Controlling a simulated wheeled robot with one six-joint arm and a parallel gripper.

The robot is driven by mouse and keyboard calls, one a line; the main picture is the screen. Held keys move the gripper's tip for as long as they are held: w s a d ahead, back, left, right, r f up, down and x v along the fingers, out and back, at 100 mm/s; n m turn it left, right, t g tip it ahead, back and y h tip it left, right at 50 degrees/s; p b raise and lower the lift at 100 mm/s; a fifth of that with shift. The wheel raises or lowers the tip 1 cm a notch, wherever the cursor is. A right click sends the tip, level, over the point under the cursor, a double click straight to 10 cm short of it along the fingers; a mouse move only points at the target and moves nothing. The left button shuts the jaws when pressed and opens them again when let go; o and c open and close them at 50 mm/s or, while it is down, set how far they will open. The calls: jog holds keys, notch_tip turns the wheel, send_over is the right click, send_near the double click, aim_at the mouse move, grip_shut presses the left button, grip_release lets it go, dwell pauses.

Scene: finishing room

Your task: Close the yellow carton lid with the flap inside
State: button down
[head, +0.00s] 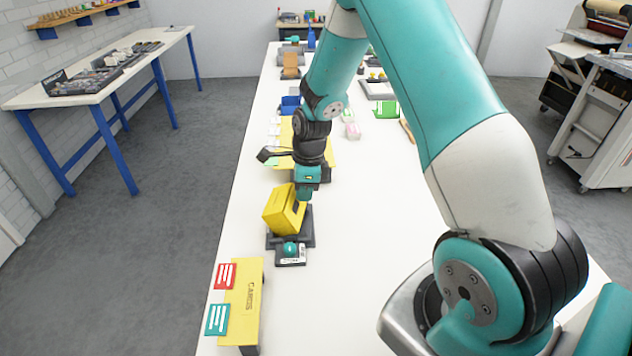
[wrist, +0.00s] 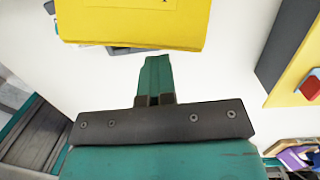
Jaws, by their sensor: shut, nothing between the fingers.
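The yellow carton (head: 280,211) sits tilted in a dark holder (head: 275,241) on the white bench in the head view. Its lid and flap cannot be told apart clearly at this size, and my gripper hides part of its right side. My gripper (head: 301,204) points down at the carton's right upper side; whether it touches cannot be told. In the wrist view my gripper (wrist: 156,62) has its teal fingers together and empty. A yellow face of the carton (wrist: 130,28) fills the top of that view, just beyond the fingertips, with a small gap visible.
A teal-topped button box (head: 291,251) stands in front of the holder. A yellow stand (head: 245,302) with a red card (head: 225,276) and a teal card (head: 217,319) is nearer. More fixtures line the bench behind. The bench (head: 350,230) is clear to the right.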

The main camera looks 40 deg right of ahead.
jog(key=s+r, duration=0.4)
jog(key=shift+t, duration=0.4)
jog(key=shift+w+a+f+b, duration=0.15)
jog(key=shift+w+f+b, duration=0.15)
jog(key=shift+f, duration=0.4)
jog(key=shift+w+a+f+b, duration=0.15)
jog(key=shift+f+b, duration=0.2)
jog(key=shift+f, duration=0.4)
jog(key=shift+w+a+f+b, duration=0.15)
jog(key=shift+w+f+b, duration=0.15)
jog(key=shift+f, duration=0.4)
jog(key=shift+r, duration=0.1)
jog(key=shift+w+a+r+p, duration=0.65)
jog(key=shift+w+a, duration=0.15)
jog(key=shift+w, duration=0.2)
jog(key=shift+w+a+r+p, duration=0.5)
jog(key=shift+w+a+p, duration=0.1)
jog(key=shift+w+a, duration=0.3)
jog(key=shift+w+a+r+p, duration=0.65)
jog(key=shift+w+a, duration=0.1)
jog(key=shift+w, duration=0.3)
jog(key=shift+f, duration=0.15)
